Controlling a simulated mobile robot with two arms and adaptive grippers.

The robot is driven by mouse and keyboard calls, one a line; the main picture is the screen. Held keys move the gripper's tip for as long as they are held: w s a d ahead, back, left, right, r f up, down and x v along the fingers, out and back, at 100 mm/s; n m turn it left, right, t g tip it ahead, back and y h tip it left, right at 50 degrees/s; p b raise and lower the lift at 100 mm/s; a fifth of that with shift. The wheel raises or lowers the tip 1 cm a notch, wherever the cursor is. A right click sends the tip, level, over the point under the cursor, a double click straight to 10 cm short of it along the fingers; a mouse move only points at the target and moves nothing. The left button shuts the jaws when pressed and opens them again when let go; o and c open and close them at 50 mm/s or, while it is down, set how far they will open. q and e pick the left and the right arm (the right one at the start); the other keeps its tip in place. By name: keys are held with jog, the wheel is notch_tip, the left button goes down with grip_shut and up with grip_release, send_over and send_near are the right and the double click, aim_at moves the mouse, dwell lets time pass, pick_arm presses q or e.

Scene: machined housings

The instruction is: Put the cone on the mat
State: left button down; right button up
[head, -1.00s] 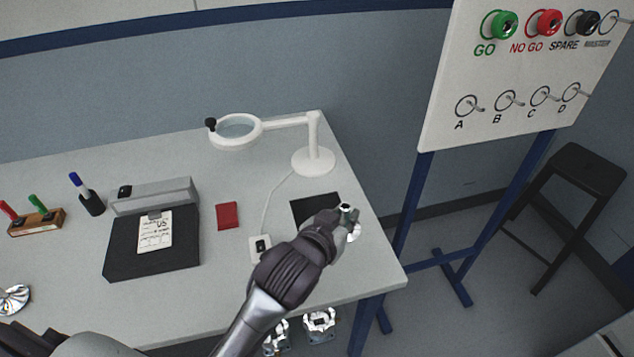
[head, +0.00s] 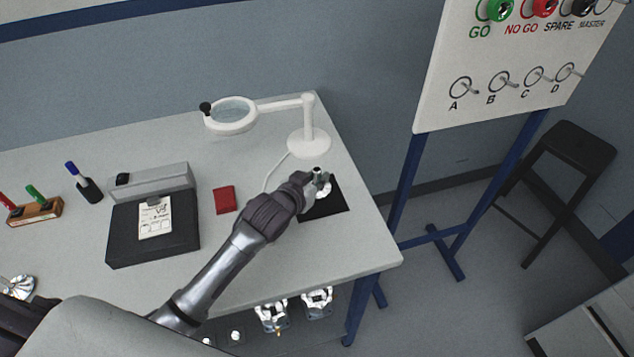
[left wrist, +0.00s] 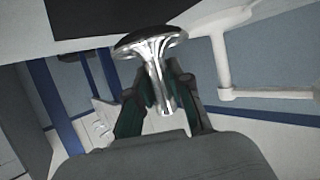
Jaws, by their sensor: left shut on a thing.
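The cone (left wrist: 158,70), a shiny metal piece with a narrow stem and a wide flared end, is gripped at its stem by my left gripper (left wrist: 160,100) in the left wrist view. In the head view my left gripper (head: 318,181) holds the cone (head: 324,192) over the black mat (head: 325,208), near the table's right end. The hand partly hides the cone and the mat's upper left part. I cannot tell whether the cone touches the mat. My right gripper is not in view.
A white magnifier lamp (head: 309,143) stands just behind the mat. A red pad (head: 224,199) and a black tray (head: 183,240) lie to the left. Another shiny metal piece (head: 18,287) is at far left. Metal housings (head: 318,300) sit below the table's front edge.

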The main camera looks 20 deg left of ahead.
pick_arm(q)
notch_tip(320, 180, down, 2)
jog(key=shift+f, duration=0.2)
jog(key=c, duration=1.1)
grip_release()
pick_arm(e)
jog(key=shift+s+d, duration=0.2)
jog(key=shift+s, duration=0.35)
